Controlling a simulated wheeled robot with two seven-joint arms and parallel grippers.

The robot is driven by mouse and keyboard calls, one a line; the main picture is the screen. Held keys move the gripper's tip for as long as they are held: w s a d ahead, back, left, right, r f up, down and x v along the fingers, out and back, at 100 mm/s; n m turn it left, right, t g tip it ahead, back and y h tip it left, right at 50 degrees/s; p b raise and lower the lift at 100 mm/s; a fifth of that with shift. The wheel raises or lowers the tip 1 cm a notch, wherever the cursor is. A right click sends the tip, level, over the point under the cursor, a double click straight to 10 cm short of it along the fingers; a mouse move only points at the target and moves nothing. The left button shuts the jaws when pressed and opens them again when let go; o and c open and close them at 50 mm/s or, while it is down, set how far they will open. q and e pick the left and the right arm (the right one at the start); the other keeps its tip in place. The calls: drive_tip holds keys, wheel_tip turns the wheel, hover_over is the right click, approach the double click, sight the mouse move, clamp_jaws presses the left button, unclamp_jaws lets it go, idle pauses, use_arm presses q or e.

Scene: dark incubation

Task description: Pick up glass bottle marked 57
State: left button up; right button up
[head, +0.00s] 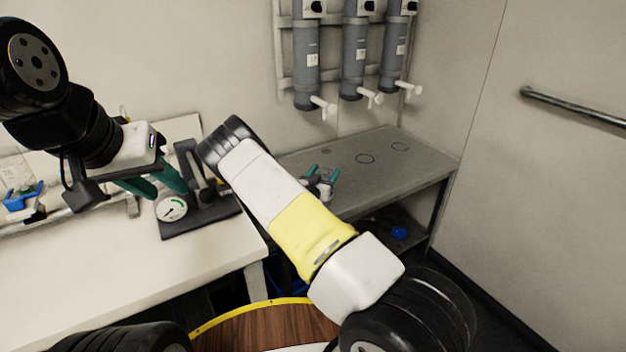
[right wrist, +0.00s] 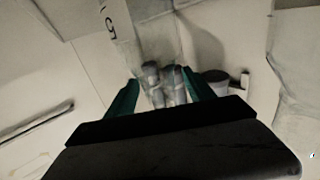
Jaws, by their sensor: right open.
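In the right wrist view a clear glass bottle (right wrist: 136,42) stands out faintly before the wall. It bears a dark marking in which a "5" reads; the rest of the marking is cut off at the top edge. Its lower part shows between the two green fingers of my right gripper (right wrist: 160,92), which is open. In the head view the right gripper (head: 321,174) is mostly hidden behind my forearm, over the grey bench, and I cannot make out the bottle there. My left gripper (head: 163,186) is open and empty by the dial device.
A dial device (head: 172,208) on a dark base stands on the white table (head: 120,265). The grey bench (head: 385,170) has circular marks and free room at the right. Several grey wall cylinders (head: 354,55) with white taps hang above it. A handrail (head: 570,107) is on the right wall.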

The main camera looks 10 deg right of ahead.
drive_tip(key=shift+x, duration=1.1)
clamp_jaws()
idle(0.6)
